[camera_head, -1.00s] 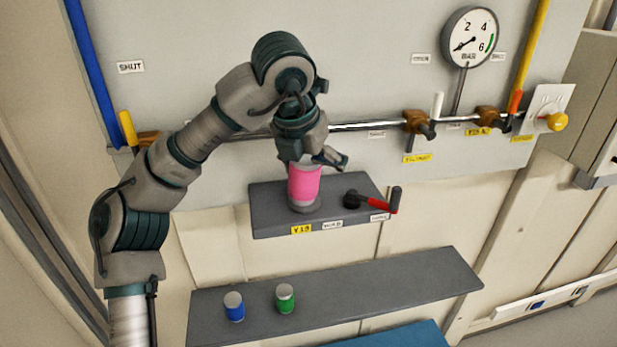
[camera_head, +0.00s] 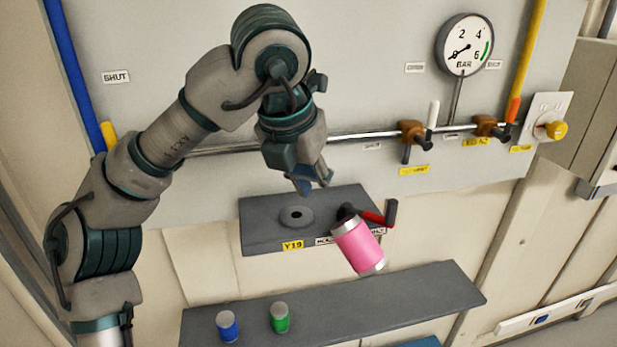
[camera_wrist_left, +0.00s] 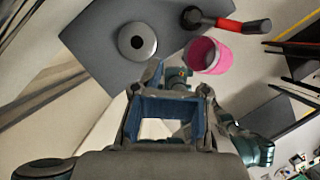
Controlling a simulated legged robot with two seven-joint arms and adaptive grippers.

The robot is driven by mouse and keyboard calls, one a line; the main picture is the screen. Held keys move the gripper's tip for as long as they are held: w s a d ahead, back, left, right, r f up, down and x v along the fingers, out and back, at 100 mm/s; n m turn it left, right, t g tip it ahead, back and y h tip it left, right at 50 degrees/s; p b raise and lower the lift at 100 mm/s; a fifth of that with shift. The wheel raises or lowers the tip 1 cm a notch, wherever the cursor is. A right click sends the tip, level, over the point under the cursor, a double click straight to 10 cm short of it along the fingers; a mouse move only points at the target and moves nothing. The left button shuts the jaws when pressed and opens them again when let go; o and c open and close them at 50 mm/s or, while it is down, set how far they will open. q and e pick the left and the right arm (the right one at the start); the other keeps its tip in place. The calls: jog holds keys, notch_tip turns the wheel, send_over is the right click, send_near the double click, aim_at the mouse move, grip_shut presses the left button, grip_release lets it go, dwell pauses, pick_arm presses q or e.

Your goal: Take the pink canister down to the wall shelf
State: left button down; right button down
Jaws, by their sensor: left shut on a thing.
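The pink canister (camera_head: 358,246) with grey ends is tilted, in front of the upper shelf's front edge and below the red-handled crank (camera_head: 375,217). It also shows in the left wrist view (camera_wrist_left: 208,55), beside the crank. My left gripper (camera_head: 314,181) is above the upper shelf, up and left of the canister, with a visible gap between them. Its fingers look drawn in, and I see nothing between the tips. Whether the canister touches the crank or the shelf edge, I cannot tell. My right gripper is not in view.
The upper shelf (camera_head: 262,220) has a bare round seat (camera_head: 297,216). The lower shelf (camera_head: 400,298) holds a blue can (camera_head: 228,325) and a green can (camera_head: 279,317) at left; its middle and right are clear. A pipe with valves (camera_head: 412,132) crosses the panel behind.

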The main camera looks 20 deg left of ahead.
pick_arm(q)
jog(key=s+d+r+b, duration=0.1)
jog(key=s+d, duration=0.2)
jog(key=s, duration=0.6)
jog(key=shift+d, duration=0.15)
jog(key=shift+c, duration=1.9)
grip_release()
jog(key=shift+w, duration=0.1)
